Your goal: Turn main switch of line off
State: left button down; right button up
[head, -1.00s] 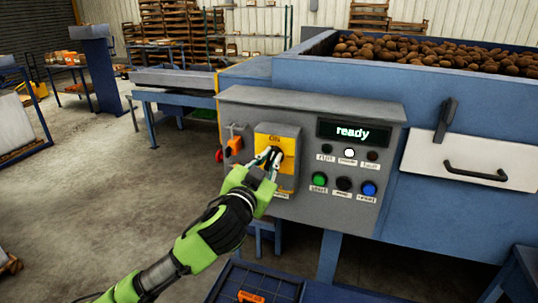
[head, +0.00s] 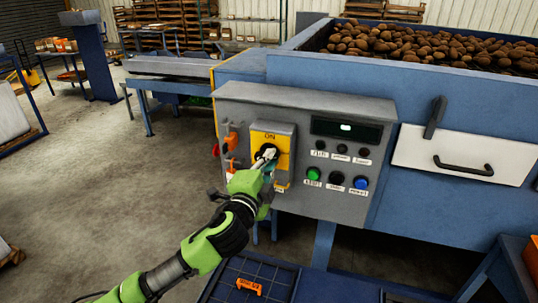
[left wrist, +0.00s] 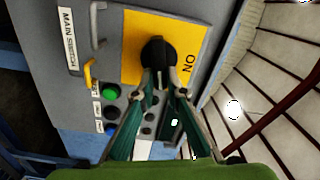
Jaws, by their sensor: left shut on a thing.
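The main switch is a black rotary knob (left wrist: 157,58) on a yellow plate (head: 284,146) marked ON, on the left of the grey control panel (head: 238,101). A MAIN SWITCH label (left wrist: 70,38) shows in the left wrist view. My left gripper (head: 265,158) is shut on the knob; its fingertips (left wrist: 164,84) cover the knob's near end. The knob's exact angle is partly hidden by the fingers. The panel display (head: 346,130) shows only a small pale mark. My right gripper is not in view.
Green (head: 313,174), black (head: 337,179) and blue (head: 361,183) buttons sit right of the switch. Orange padlock-like items (head: 229,142) hang at the panel's left. A potato-filled hopper (head: 420,72) stands behind. A blue tray (head: 217,283) is below; open floor lies left.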

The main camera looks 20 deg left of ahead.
pick_arm(q)
jog(key=shift+f+m+p, duration=0.25)
jog(key=shift+m+p, duration=0.3)
jog(key=shift+m, duration=0.95)
jog(key=shift+f, duration=0.1)
jog(key=c, duration=2)
grip_release()
jog(key=shift+c, duration=0.2)
jog(key=s, duration=1.2)
jog(key=shift+a, duration=0.15)
